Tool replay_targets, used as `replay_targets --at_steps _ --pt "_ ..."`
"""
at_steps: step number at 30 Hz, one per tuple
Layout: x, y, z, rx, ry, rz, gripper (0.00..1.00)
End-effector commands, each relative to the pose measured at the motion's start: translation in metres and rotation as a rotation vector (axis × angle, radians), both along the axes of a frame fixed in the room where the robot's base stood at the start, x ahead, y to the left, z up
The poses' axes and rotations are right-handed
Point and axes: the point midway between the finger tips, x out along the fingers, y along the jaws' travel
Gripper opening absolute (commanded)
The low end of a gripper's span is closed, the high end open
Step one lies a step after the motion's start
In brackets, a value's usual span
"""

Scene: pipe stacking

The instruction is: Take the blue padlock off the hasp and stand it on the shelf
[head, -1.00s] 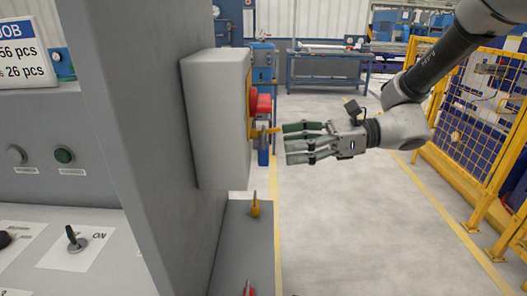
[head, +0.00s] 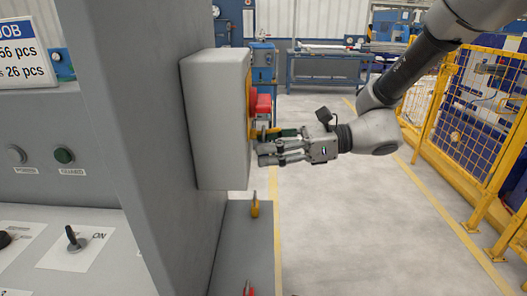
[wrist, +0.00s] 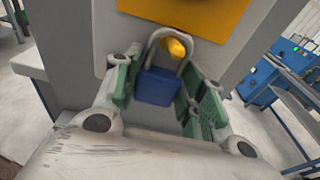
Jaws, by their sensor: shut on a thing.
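The blue padlock (wrist: 157,87) hangs upright in the wrist view, its grey shackle looped around the yellow hasp (wrist: 176,47). My gripper (wrist: 163,92) has its green finger pads on either side of the padlock body and is shut on it. In the head view my gripper (head: 267,146) is at the right side of the grey switch box, by the yellow hasp (head: 268,132); the padlock is hidden there by the fingers. The grey shelf (head: 238,243) is below the box.
The grey switch box (head: 215,115) carries a red handle (head: 262,103) on its right face. A small yellow padlock-like object (head: 255,206) stands on the shelf and a red one (head: 248,289) is nearer. The floor to the right is open, up to a yellow fence (head: 460,130).

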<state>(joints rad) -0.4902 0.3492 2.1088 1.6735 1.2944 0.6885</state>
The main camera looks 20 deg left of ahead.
Motion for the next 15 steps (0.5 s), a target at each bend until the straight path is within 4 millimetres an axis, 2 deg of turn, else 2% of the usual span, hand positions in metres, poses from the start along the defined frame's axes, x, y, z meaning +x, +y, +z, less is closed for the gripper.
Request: replay_targets --at_steps 8,12,15 --pt "0.0 0.0 0.003 0.0 -0.001 0.0 0.15" --pt "0.0 0.0 0.015 0.002 -0.004 0.001 0.15" --pt "0.005 -0.015 0.015 0.0 0.0 -0.005 0.15"
